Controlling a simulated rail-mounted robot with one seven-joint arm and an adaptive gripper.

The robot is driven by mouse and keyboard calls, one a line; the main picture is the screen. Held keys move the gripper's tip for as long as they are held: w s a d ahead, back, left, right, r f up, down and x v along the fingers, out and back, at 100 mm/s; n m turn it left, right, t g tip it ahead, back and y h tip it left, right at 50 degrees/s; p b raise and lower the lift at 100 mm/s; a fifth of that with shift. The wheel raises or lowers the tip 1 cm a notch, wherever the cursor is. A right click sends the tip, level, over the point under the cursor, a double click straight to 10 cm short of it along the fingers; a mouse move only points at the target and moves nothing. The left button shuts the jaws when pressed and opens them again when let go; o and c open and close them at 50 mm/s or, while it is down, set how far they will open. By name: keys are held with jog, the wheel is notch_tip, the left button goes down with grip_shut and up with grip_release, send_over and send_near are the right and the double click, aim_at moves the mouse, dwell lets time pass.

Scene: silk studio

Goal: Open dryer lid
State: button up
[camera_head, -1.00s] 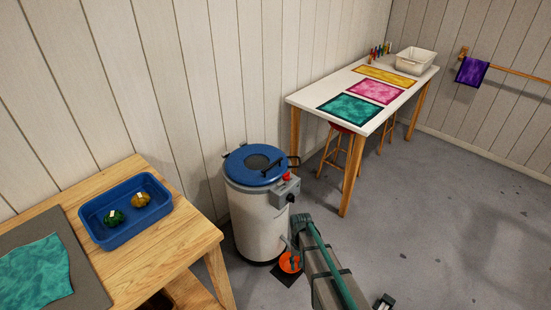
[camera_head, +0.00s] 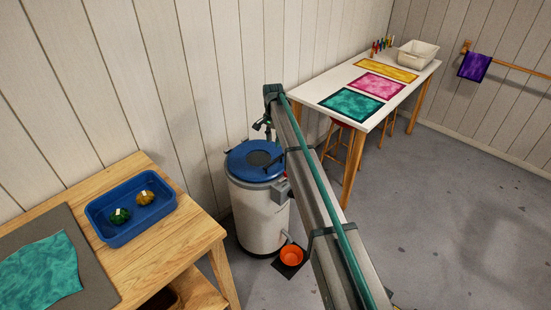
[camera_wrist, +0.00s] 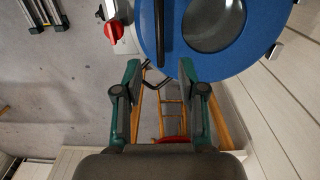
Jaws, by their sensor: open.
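The dryer (camera_head: 260,215) is a white drum with a blue lid (camera_head: 240,163), which lies shut on top. The lid has a round dark window and a dark handle bar, which shows in the wrist view (camera_wrist: 160,32). My gripper (camera_head: 262,124) is above the far side of the lid in the head view. In the wrist view my gripper (camera_wrist: 158,72) has its fingers apart with nothing held between them, and the lid lies just beyond the fingertips. My arm hides the right part of the dryer in the head view.
A red knob (camera_wrist: 116,28) sits on the dryer's side box. A wooden table (camera_head: 180,240) with a blue tray (camera_head: 105,230) is at left. A white table (camera_head: 345,82) stands behind right. The wall is close behind the dryer.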

notch_tip(320, 180, down, 11)
jog(key=p, duration=0.3)
dwell(0.4)
jog(key=shift+r, duration=0.1)
grip_shut()
